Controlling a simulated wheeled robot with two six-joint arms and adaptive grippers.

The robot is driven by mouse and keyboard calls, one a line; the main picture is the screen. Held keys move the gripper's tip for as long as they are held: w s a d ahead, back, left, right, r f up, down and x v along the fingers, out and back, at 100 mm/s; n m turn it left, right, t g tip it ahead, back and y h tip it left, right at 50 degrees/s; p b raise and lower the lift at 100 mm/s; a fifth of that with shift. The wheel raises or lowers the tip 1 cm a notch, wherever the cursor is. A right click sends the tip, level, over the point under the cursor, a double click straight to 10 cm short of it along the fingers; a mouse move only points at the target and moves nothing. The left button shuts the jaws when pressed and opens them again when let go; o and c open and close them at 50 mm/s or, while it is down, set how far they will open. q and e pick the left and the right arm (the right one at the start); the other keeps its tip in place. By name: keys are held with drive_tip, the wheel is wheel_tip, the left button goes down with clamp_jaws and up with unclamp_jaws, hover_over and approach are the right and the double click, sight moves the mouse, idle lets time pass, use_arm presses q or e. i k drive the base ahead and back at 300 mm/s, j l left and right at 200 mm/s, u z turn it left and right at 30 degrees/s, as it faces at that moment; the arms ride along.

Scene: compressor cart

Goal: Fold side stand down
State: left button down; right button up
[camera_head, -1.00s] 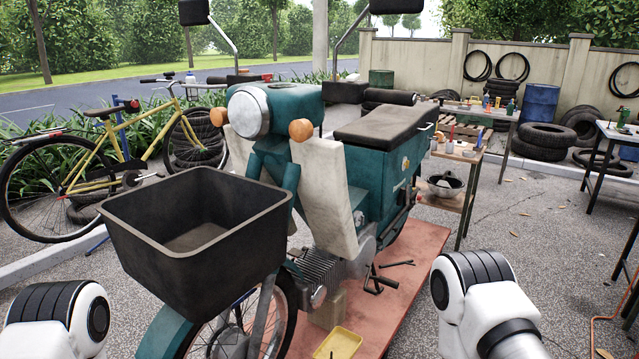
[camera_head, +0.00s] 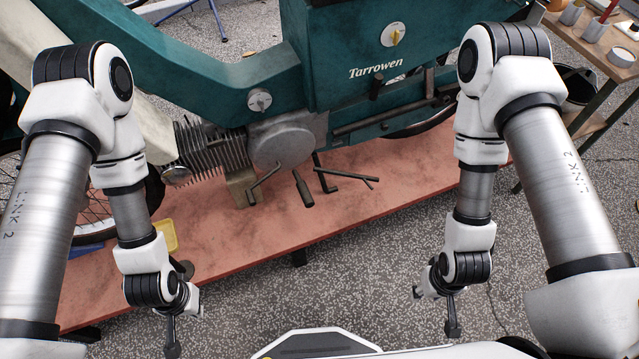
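The teal motorbike (camera_head: 225,88), lettered "Tarrowen", stands side-on above a red platform. A thin dark bar with a forked end (camera_head: 346,176) lies low behind the engine, roughly level; it looks like the side stand, folded up. A dark peg (camera_head: 303,188) and a bent lever (camera_head: 264,182) sit to its left. My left gripper (camera_head: 186,330) hangs at lower left, in front of the platform, empty, its fingers apart. My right gripper (camera_head: 435,308) hangs at lower right over the gravel, empty, its fingers apart. Both are clear of the bike.
The red platform (camera_head: 225,235) runs under the bike, with its near edge facing me. A yellow tray (camera_head: 167,236) sits on it, partly behind my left arm. A wooden side table (camera_head: 578,50) with cups stands at upper right.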

sight(365, 178)
drive_tip(key=i+l, duration=0.15)
drive_tip(key=l, duration=0.15)
drive_tip(key=i+l, duration=0.15)
drive_tip(key=l, duration=0.2)
drive_tip(key=i+l+u, duration=0.1)
drive_tip(key=l, duration=0.2)
drive_tip(key=i+l, duration=0.2)
drive_tip(key=l, duration=0.15)
drive_tip(key=j+z, duration=0.4)
drive_tip(key=k+j+z, duration=0.15)
drive_tip(key=z, duration=0.25)
drive_tip(key=k+j+z, duration=0.2)
drive_tip(key=j+z, duration=0.25)
